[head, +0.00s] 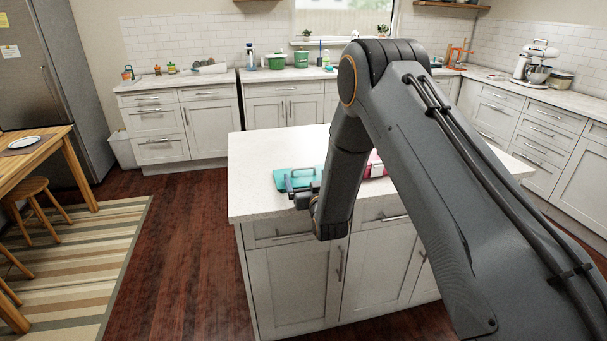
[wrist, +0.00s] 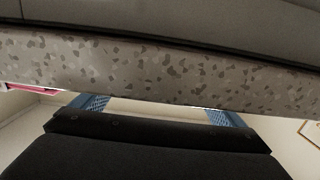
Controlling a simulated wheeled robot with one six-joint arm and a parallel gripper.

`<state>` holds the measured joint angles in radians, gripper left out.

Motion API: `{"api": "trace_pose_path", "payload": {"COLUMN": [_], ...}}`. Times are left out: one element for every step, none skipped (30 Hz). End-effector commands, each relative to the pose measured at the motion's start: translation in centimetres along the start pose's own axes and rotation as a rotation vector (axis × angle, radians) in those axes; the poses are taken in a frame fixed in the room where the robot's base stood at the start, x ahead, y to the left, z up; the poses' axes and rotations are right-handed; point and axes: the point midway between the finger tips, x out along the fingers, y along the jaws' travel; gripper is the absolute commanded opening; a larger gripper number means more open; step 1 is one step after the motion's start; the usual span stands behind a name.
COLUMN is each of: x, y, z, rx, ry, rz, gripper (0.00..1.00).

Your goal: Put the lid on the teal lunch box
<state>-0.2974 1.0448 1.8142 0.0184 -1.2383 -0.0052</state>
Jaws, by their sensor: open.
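A teal item (head: 283,179) lies near the front edge of the island counter in the head view. It looks low and flat, and I cannot tell whether it is the lunch box, its lid or both. My gripper (head: 303,179) is at the counter's front edge, overlapping the teal item in the picture. Its blue fingers stand apart in the wrist view (wrist: 160,108), with nothing seen held between them. A pale speckled surface fills much of that view and hides whatever is beyond. Contact with the teal item cannot be told.
A pink item (head: 376,169) sits right of the teal one, partly behind my arm; pink also shows at the wrist view's left edge (wrist: 32,88). The island counter (head: 258,150) is clear at the back left. Green pots (head: 301,59) stand on the far counter.

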Motion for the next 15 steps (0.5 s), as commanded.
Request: {"api": "trace_pose_path", "payload": {"x": [0.6,1.0,1.5,1.8,2.0,2.3,2.4,2.5,2.6,2.6,2.6,2.6,2.6,2.6,2.6], "y": [0.0,0.0,0.0,0.0,0.0,0.0,0.0,0.0,0.0,0.0,0.0,0.0,0.0,0.0,0.0], "z": [-0.3,-0.2,-0.1,-0.1,-0.2,-0.1,-0.1,0.0,0.0,0.0,0.0,0.0,0.0,0.0,0.0], "rx": [0.000,0.000,0.000,0.000,0.000,0.000,0.000,0.000,0.000,0.000,0.000,0.000,0.000,0.000,0.000], "ry": [0.002,0.001,0.001,0.001,0.001,0.001,0.000,-0.001,-0.001,-0.001,-0.001,-0.001,-0.001,-0.001,-0.001], "rz": [0.000,0.000,0.000,0.000,0.000,0.000,0.000,0.000,0.000,0.000,0.000,0.000,0.000,0.000,0.000], "gripper": [0.93,0.93,0.93,0.93,0.93,0.93,0.93,0.93,0.93,0.93,0.93,0.93,0.93,0.93,0.91]}}
